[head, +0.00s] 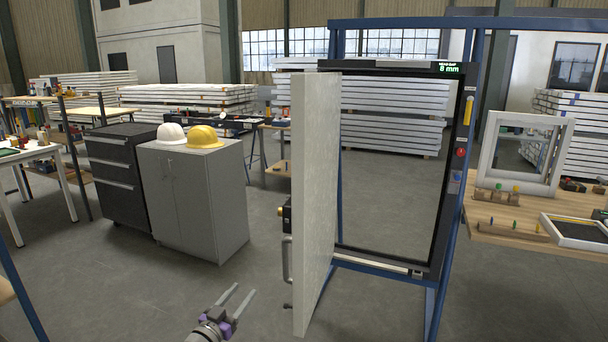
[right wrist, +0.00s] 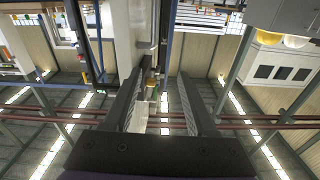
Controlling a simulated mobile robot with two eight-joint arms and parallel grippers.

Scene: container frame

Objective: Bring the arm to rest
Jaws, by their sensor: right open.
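My right gripper (head: 238,299) is at the bottom middle of the head view, left of the white door panel (head: 316,190). Its two fingers are apart with nothing between them. In the right wrist view its fingers (right wrist: 163,95) also stand apart and empty. The panel stands swung open from a dark frame (head: 457,170) held in a blue stand (head: 337,140). A handle (head: 287,258) shows on the panel's left side, apart from the gripper. My left gripper is not in view.
A grey cabinet (head: 195,200) with a white helmet (head: 171,133) and a yellow helmet (head: 204,137) stands at the left, beside a dark drawer unit (head: 118,185). A wooden table (head: 540,237) with a white window frame (head: 520,150) is at the right. Floor between cabinet and panel is clear.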

